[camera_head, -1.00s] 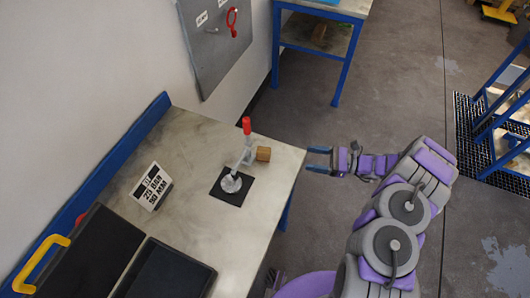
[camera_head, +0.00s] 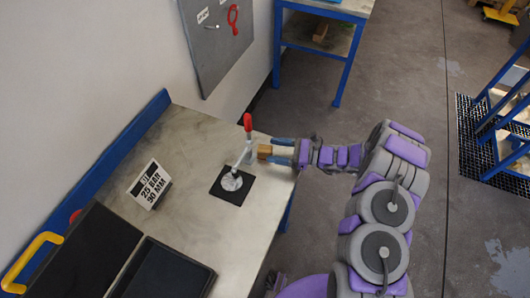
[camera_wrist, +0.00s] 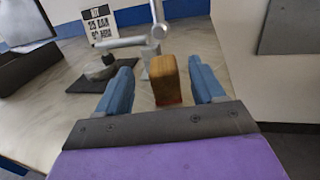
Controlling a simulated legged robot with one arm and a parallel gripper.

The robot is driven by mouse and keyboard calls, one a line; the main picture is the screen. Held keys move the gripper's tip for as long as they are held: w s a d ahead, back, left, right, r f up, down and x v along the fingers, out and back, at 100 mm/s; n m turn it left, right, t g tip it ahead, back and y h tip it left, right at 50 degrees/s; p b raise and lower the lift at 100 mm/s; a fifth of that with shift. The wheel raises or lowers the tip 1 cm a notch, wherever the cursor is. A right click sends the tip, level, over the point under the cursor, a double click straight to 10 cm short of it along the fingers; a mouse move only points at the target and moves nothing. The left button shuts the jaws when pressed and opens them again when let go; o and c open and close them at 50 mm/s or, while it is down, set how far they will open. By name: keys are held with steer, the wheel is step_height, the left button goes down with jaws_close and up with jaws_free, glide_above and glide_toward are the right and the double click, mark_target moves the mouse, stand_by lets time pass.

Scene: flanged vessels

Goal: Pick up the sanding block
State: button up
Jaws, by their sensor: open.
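The sanding block (camera_head: 264,151) is a small brown block on the workbench, near its right edge. In the wrist view the block (camera_wrist: 165,80) sits between the two blue fingers, with a gap on each side. My gripper (camera_head: 279,150) is open, with its fingers reaching over the bench edge from the right to the block. It also shows in the wrist view (camera_wrist: 162,90). Part of the block is hidden by the fingers in the head view.
A metal fixture with a red handle (camera_head: 247,122) stands just left of the block, on a black mat (camera_head: 225,194). The workbench (camera_head: 190,130) has bare room behind.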

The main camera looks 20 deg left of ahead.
mark_target(266, 148)
steer(key=a, duration=0.4)
steer(key=shift+s+f+b, duration=0.1)
steer(key=shift+f+b, duration=0.1)
steer(key=shift+b, duration=0.15)
steer(key=shift+c, duration=0.4)
steer(key=c, duration=1.1)
steer(key=shift+r, duration=0.1)
